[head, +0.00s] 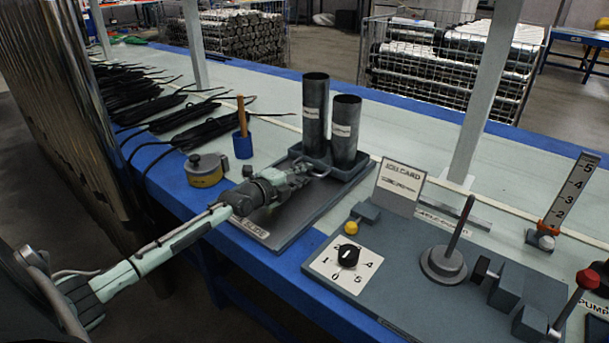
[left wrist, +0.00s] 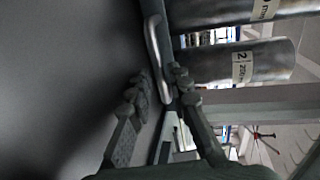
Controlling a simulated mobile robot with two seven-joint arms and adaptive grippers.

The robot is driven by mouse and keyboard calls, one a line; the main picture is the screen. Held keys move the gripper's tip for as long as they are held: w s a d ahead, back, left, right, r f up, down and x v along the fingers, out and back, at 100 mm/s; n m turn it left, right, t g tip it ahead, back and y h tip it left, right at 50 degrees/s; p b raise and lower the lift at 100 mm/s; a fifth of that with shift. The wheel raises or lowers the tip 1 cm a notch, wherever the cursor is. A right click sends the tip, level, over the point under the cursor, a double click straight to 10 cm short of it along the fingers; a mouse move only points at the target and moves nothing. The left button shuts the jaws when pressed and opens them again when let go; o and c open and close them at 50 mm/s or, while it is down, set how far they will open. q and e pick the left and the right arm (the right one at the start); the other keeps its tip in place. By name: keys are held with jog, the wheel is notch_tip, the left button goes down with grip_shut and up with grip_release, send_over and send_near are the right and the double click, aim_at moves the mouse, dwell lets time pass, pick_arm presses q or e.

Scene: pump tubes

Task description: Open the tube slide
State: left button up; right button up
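The tube slide is a grey holder (head: 372,165) at the back of a dark plate (head: 293,218) on the table. Two upright dark metal tubes with white labels stand in it, a taller one (head: 315,108) and a shorter one (head: 345,128). Both also show sideways in the left wrist view, the nearer one there (left wrist: 215,63) marked 2. A silver bar handle (left wrist: 156,50) is on the holder's front. My left gripper (head: 300,177) is low over the plate. Its fingers (left wrist: 162,85) are apart on either side of the handle, with a narrow gap visible. My right gripper is out of view.
A yellow-and-grey round device (head: 205,172) and a blue block with a wooden handle (head: 242,142) stand left of the plate. A job card (head: 401,182), a dial panel (head: 343,265) and a lever (head: 447,257) are at right. Black cables (head: 190,120) lie at the back left.

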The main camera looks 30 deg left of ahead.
pick_arm(q)
jog(key=shift+w, duration=0.2)
jog(key=shift+c, duration=0.3)
grip_shut()
jog(key=shift+f, duration=0.1)
